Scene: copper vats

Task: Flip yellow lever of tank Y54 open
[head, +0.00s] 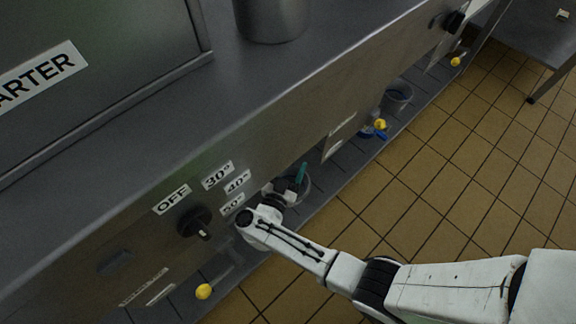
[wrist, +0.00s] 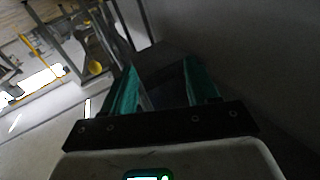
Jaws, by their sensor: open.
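Several yellow lever knobs show along the low ledge under the steel counter in the head view: one at lower left (head: 204,291), one beyond my gripper (head: 380,124) beside a blue part, and a far one (head: 455,61). I cannot read a Y54 label, so I cannot tell which belongs to that tank. My gripper (head: 300,177) is under the counter's front, between the lower-left and middle knobs, apart from both. In the wrist view its teal fingers (wrist: 160,80) are spread with nothing seen between them. A small yellow knob (wrist: 95,68) shows beyond the left finger.
The counter front (head: 290,125) overhangs the ledge close above my gripper. A black dial (head: 194,222) with OFF and temperature labels sticks out left of my arm. A grey bucket (head: 398,92) stands on the ledge farther along. The tiled floor (head: 440,190) at right is clear.

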